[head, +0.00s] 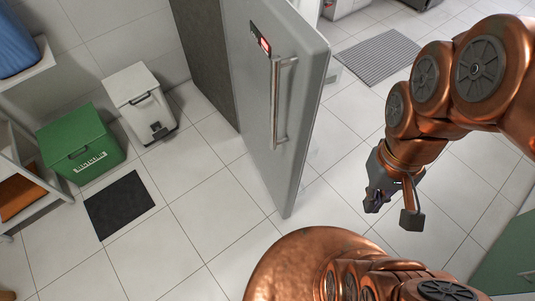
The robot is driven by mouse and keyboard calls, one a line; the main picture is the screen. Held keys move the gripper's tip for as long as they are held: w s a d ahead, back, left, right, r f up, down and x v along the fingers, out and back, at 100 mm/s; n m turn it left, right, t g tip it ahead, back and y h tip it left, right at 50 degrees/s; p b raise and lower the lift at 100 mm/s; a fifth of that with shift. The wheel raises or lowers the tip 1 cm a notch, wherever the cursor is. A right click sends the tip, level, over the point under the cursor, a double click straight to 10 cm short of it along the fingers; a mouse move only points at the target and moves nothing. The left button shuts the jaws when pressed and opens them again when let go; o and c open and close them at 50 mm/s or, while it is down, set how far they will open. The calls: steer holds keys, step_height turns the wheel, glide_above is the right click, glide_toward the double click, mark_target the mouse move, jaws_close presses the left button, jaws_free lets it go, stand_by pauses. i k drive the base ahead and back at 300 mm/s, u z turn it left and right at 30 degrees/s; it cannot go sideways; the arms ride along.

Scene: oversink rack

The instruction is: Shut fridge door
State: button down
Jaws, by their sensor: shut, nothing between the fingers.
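The grey fridge door (252,110) stands open in the middle of the head view. Its outer face, with a long vertical metal handle (283,105) near the right edge and a small red-lit display (264,44), is turned to me. The dark side of the fridge (208,55) shows at left behind it. The door hides most of the fridge's inside; a strip of white shows past its right edge. My gripper (395,207) is right of the door's free edge, apart from it in the picture, pointing down, shut and empty.
A green bin (80,146) and a white bin (140,103) stand by the wall at left. A black mat (119,204) lies before them, and a grey ribbed mat (378,57) lies at back right. A shelf unit stands at far left. Tiled floor around the door is clear.

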mark_target(280, 60)
steer(key=k, duration=0.45)
steer(key=u, duration=1.95)
steer(key=i, duration=0.5)
steer(key=z, duration=0.1)
